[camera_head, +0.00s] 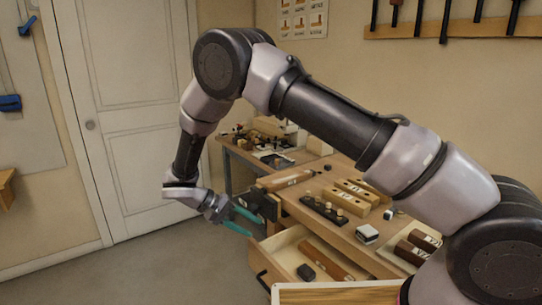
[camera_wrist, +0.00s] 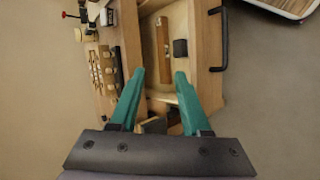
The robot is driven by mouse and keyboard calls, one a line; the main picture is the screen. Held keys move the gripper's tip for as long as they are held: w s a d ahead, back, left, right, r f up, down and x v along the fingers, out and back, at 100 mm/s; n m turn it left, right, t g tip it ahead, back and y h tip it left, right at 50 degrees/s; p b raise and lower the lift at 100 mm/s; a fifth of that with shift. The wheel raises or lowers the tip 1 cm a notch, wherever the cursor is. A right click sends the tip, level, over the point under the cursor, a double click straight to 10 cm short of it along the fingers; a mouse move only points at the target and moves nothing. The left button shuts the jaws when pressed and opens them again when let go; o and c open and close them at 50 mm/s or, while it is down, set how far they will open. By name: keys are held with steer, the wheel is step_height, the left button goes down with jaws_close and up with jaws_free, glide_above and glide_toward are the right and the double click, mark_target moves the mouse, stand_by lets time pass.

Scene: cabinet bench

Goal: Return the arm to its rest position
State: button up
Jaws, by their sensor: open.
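My gripper (camera_head: 253,226) has two teal fingers held apart, with nothing between them. It is left of the workbench (camera_head: 358,238), beside the open drawer, at the end of my raised and bent arm. In the wrist view my gripper (camera_wrist: 160,73) points toward the bench and the open drawer, its fingers apart. The drawer (camera_head: 262,252) is pulled out and holds a brown wooden bar (camera_head: 326,257) and a small dark block (camera_head: 306,272). In the wrist view the bar (camera_wrist: 162,37) and block (camera_wrist: 180,48) lie beyond the fingertips.
The drawer's black handle (camera_wrist: 217,38) juts out at its front. On the bench are a dark rack with pegs (camera_head: 323,209), wooden blocks (camera_head: 357,190) and a small white-topped block (camera_head: 367,233). A door (camera_head: 130,110) stands behind; the floor (camera_head: 180,262) at left is clear.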

steer(key=w+d+r+m+g+y, duration=0.1)
steer(key=d+r+y, duration=0.2)
steer(key=d+r, duration=0.45)
steer(key=d+r+m+y, duration=0.2)
steer(key=d+r, duration=0.2)
steer(key=r, duration=0.6)
steer(key=w+d+r+m+g+y, duration=0.1)
steer(key=d+r+y, duration=0.2)
steer(key=d+r, duration=0.45)
steer(key=s+d+r+m+t+y, duration=0.3)
steer(key=s+d+r+t, duration=0.4)
steer(key=s+d+r, duration=0.5)
step_height(320, 180, up, 2)
steer(key=shift+s+d+m+t+y, duration=0.3)
steer(key=shift+s+y, duration=0.2)
steer(key=shift+s, duration=0.55)
